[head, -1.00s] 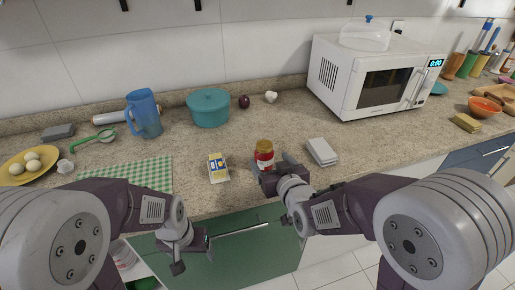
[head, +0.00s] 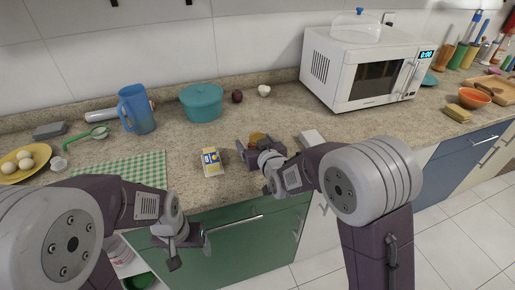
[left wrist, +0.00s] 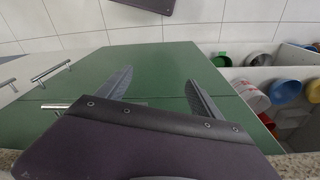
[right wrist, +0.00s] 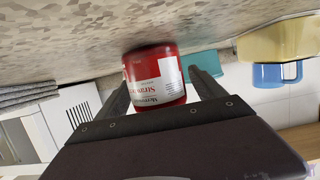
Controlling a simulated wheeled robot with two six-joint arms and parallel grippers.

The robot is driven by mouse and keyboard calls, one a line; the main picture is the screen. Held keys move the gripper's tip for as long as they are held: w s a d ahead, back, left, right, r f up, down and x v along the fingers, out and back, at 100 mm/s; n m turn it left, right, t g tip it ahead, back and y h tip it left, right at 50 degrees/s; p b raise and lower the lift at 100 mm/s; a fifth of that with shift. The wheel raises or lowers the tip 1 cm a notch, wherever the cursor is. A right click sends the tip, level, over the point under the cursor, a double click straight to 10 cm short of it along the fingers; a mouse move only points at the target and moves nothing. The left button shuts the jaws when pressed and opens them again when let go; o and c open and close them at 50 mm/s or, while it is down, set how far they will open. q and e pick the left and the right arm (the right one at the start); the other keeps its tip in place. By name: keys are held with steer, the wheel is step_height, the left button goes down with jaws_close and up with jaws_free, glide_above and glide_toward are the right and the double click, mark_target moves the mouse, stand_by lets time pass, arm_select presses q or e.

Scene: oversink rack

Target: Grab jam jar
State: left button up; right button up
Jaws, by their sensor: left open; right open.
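The jam jar, red with a white strawberry label, shows in the right wrist view (right wrist: 155,75) between the two fingers of my right gripper (right wrist: 163,92). The fingers are open, one on each side of it; I cannot tell whether either touches. In the head view only its golden lid (head: 257,137) shows clearly, and my right gripper and wrist hide the rest. The jar stands on the counter near the front edge. My left gripper (head: 188,252) is open and empty, below the counter in front of the green cabinet; its spread fingers show in the left wrist view (left wrist: 160,95).
A yellow-and-white carton (head: 211,162) stands just left of the jar. A light stacked item (head: 312,138) lies to its right. A teal pot (head: 202,102), blue pitcher (head: 137,110) and microwave (head: 365,75) stand behind. A checkered cloth (head: 125,170) lies at left.

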steer(key=shift+r, duration=0.1)
steer(key=shift+c, duration=1.2)
jaws_close()
step_height(320, 180, up, 5)
steer(key=shift+d+f+p, duration=0.1)
steer(key=shift+p, duration=0.55)
steer(key=w+d+r+p, duration=0.3)
steer(key=d+r, duration=0.3)
steer(key=d, duration=0.4)
steer(key=shift+w+d, duration=0.4)
steer(key=shift+w, duration=0.1)
